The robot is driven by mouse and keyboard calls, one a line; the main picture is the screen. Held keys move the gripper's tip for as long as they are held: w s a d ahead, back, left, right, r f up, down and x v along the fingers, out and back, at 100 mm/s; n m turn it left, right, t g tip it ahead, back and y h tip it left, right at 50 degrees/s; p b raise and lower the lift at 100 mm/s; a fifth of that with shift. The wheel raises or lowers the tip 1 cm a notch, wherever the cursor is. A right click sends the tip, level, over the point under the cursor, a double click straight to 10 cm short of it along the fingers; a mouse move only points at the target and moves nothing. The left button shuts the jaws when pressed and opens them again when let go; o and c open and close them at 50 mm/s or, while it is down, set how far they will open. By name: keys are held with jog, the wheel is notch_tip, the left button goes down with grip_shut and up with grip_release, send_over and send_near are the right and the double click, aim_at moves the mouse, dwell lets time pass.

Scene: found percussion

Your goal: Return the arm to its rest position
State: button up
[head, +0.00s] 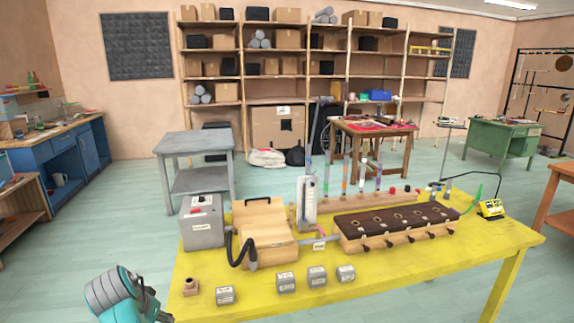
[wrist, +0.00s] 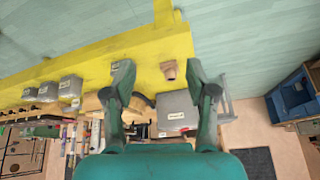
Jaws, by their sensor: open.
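My gripper (wrist: 159,76) shows in the wrist view with its two dark green fingers spread wide. Nothing is held between them. Beyond the gap, a small brown block with a round top (wrist: 169,69) stands apart from the fingers near the table edge. In the head view part of my teal and grey arm (head: 126,293) shows at the lower left, by the left end of the yellow table (head: 420,283). The fingertips cannot be made out there.
On the table stand a grey box (head: 202,228), a wooden box with a black hose (head: 263,225), several small grey blocks (head: 286,282) and a wooden rack with dark top (head: 395,218). A grey table (head: 195,140) stands behind. Open floor lies left of the yellow table.

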jog(key=s+d+f+n+t+y, duration=0.1)
jog(key=s+d+f+t, duration=0.15)
jog(key=d+f, duration=1.7)
jog(key=s+d+f+t+y, duration=0.1)
jog(key=s+d+f, duration=0.8)
jog(key=s+d, duration=0.55)
jog(key=s+d+r+t, duration=0.1)
jog(key=s+d+r, duration=0.1)
jog(key=s+d, duration=0.5)
jog(key=s+d+r+t, duration=0.2)
jog(key=s+d+r, duration=0.15)
jog(key=s, duration=0.65)
jog(key=s+d+r+t+h, duration=0.1)
jog(key=s+d+r, duration=0.2)
jog(key=s+r, duration=0.4)
jog(key=s+d+r+t+h, duration=0.1)
jog(key=s+d+r+t, duration=0.1)
jog(key=s+r, duration=0.6)
notch_tip(320, 180, up, 4)
jog(key=shift+s+d+f, duration=0.1)
jog(key=shift+s+d, duration=0.2)
jog(key=shift+d, duration=0.4)
